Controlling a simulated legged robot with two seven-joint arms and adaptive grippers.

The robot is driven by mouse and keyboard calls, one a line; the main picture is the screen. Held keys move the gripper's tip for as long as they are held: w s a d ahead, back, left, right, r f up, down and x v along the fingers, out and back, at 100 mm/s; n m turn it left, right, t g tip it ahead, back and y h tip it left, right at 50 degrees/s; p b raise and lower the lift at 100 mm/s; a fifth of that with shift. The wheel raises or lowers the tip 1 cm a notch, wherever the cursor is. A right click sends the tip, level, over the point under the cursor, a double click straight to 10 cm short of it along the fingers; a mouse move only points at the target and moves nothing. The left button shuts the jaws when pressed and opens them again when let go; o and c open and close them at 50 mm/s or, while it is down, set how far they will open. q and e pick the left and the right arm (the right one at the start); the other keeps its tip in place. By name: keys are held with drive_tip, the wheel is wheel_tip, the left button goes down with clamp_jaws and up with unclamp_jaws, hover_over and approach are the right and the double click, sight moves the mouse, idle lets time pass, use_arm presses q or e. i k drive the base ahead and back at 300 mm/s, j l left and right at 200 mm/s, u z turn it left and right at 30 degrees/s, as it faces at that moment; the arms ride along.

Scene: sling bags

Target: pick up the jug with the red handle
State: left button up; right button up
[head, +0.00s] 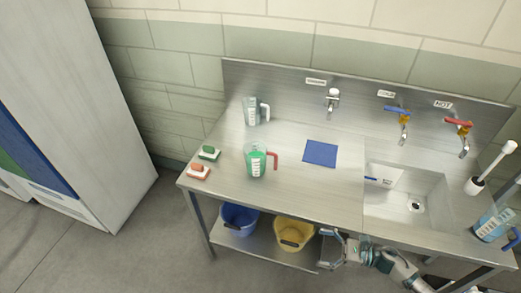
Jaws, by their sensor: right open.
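The jug with the red handle (254,160) stands upright on the left part of the steel counter (220,170). It looks clear with green contents and a white scale, and its handle points right. My right gripper (326,250) is open and empty at the front edge of the counter, to the right of and nearer than the jug, well apart from it. Its arm comes in from the bottom right. My left gripper is not in view.
A white-handled jug (251,112) stands behind, and a blue-handled jug (490,225) at the far right. A blue cloth (320,153), green sponge (209,153) and red sponge (198,172) lie on the counter. The sink (400,195) is right; blue (238,222) and yellow (292,236) buckets sit below.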

sight(255, 152)
drive_tip(key=i, duration=1.05)
